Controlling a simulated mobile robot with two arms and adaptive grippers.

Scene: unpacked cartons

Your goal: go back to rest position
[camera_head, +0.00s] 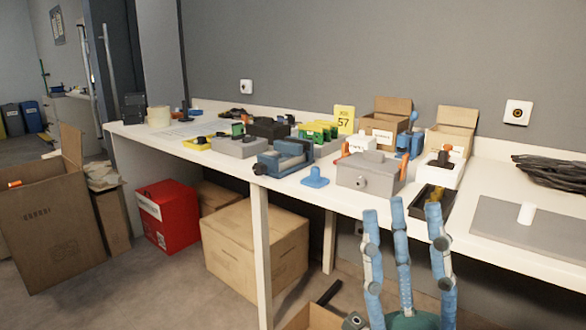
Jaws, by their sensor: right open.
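My right gripper (402,212) shows at the bottom right of the head view. Its blue jointed fingers point up and stand apart, with nothing between them. It is in front of the white workbench (262,183), and its fingertips overlap the bench's front edge in the picture. My left gripper is not in view.
The bench holds a grey box (368,172), a blue vise (284,158), a black tray (431,200) and a grey mat (535,235). Below stand a carton (255,248) and a red box (168,215). An open carton (50,220) stands on the left.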

